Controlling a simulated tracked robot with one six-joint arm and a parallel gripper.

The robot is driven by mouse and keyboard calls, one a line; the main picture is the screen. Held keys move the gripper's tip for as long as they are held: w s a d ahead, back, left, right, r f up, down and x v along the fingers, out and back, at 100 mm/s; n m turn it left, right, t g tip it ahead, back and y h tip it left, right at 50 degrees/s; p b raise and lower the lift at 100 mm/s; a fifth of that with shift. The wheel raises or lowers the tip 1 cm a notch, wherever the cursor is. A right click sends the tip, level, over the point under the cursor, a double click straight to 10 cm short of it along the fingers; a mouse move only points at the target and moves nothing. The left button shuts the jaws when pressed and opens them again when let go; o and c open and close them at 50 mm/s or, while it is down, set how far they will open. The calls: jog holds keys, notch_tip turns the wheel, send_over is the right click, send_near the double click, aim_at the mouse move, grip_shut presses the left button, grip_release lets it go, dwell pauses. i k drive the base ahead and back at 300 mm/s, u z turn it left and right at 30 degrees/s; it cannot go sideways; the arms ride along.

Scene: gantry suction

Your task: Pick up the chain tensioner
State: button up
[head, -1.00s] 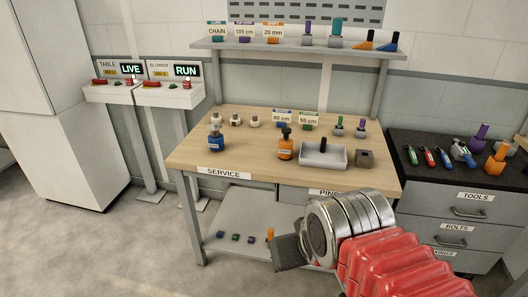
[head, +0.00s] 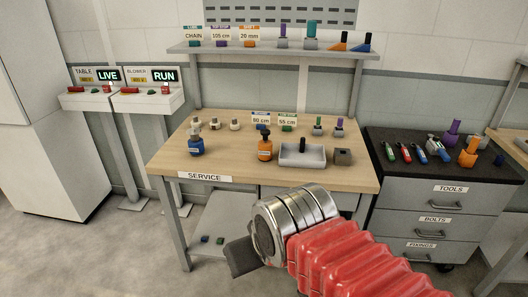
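I cannot tell for sure which item is the chain tensioner. A blue device (head: 196,146) and an orange device with a dark top (head: 265,148) stand upright on the wooden service bench (head: 225,165). A teal block (head: 194,43) sits by the CHAIN card (head: 194,34) on the upper shelf. My gripper (head: 240,258) shows as a dark grey end in front of the bench, low in the picture. It is apart from the bench-top items. Its fingers are mostly hidden by the wrist, so its opening cannot be read.
Switch boxes (head: 148,103) are at left. Small parts (head: 206,239) lie on the lower shelf. The front left floor is clear.

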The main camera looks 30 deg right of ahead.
aim_at(265, 150)
jog(key=i, duration=1.5)
jog(key=u, duration=0.05)
